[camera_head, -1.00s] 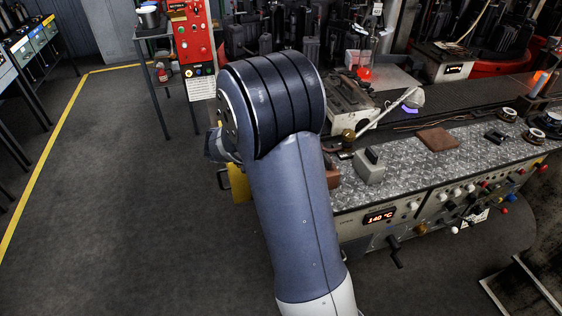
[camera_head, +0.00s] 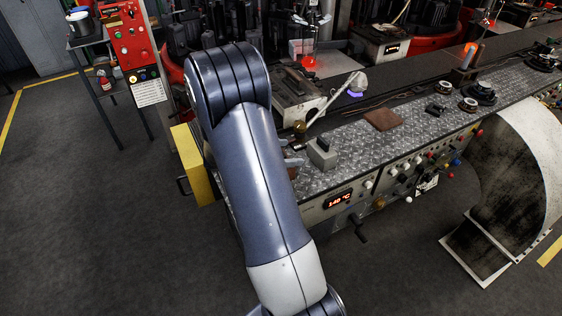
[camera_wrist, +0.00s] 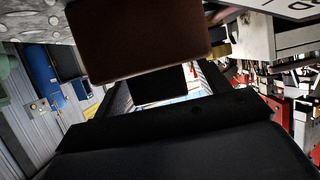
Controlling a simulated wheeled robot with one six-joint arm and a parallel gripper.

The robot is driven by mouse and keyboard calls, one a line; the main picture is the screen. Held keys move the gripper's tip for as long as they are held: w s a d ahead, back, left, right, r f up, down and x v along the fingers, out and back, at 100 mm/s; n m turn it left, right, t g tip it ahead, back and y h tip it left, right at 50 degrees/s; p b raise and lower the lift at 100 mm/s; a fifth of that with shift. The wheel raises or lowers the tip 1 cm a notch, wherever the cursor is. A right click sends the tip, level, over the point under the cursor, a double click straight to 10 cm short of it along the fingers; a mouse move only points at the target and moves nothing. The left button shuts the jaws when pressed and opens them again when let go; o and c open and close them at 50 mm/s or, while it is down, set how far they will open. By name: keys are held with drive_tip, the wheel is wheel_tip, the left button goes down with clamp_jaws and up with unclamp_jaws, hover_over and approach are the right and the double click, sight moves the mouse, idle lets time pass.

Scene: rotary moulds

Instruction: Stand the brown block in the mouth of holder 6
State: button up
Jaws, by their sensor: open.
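A brown block (camera_wrist: 140,38) fills the upper middle of the wrist view, close to my gripper. In the head view a brown block (camera_head: 292,173) shows in part beside my forearm, at the left end of the metal bench top. My gripper (camera_head: 292,161) is mostly hidden behind my arm there, with only a grey tip showing near the block. In the wrist view the dark gripper body spans the bottom and the jaws are open. Contact with the block cannot be told. I cannot make out which thing is holder 6.
A grey block with a dark top (camera_head: 322,152) stands close right of my arm. A flat brown plate (camera_head: 383,119) lies farther along the bench. A lamp (camera_head: 356,82) leans over the bench. A yellow panel (camera_head: 190,160) is left of my arm. Open floor lies left.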

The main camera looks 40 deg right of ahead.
drive_tip(key=shift+c, duration=0.5)
clamp_jaws()
